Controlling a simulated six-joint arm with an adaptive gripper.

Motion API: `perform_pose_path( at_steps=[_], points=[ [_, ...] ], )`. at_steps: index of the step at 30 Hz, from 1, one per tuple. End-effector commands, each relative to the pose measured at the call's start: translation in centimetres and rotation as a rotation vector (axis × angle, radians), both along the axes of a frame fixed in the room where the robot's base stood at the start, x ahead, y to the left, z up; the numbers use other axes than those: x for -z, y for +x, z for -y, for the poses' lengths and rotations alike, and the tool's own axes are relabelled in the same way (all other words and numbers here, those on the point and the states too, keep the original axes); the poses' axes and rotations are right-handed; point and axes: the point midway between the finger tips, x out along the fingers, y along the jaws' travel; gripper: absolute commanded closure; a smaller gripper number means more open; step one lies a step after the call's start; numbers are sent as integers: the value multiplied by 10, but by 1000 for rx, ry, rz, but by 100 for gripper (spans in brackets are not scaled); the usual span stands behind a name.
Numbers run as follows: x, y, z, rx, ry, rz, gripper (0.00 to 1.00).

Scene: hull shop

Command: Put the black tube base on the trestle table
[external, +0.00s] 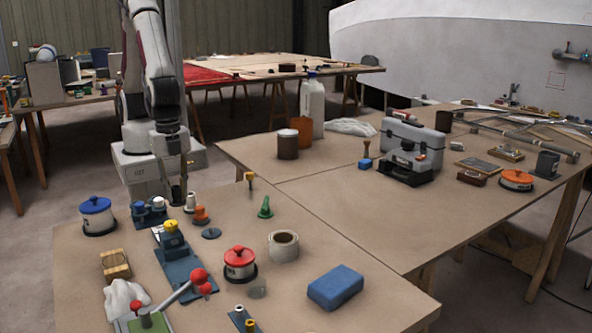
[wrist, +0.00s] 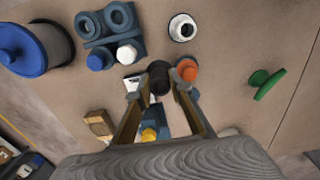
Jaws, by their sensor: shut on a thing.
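My gripper (wrist: 158,90) is shut on a small dark cylinder, the black tube base (wrist: 158,76), whose round end shows between the two fingertips. In the external view my gripper (external: 178,194) points down over the far left part of the near trestle table (external: 325,225). The black tube base is hard to make out there, and I cannot tell how high it is above the table. An orange-topped piece (wrist: 187,70) is just right of it in the wrist view.
Near my gripper stand a blue-lidded pot (external: 97,215), a white ring-topped piece (wrist: 182,27), a blue block holder (wrist: 110,32) and a green piece (external: 265,208). A red-lidded pot (external: 239,262) and tape roll (external: 283,246) stand further right. Bare tabletop lies beyond the green piece.

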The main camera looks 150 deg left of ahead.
Motion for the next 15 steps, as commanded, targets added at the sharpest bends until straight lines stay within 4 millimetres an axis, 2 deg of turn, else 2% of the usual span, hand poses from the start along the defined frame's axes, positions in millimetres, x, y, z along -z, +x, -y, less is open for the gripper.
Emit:
perform_pose_path(
  at_steps=[11, 15],
  points=[
    [0, 1, 0, -2, 0, 1, 100],
    [-1, 7, -3, -12, 0, 2, 100]
  ],
)
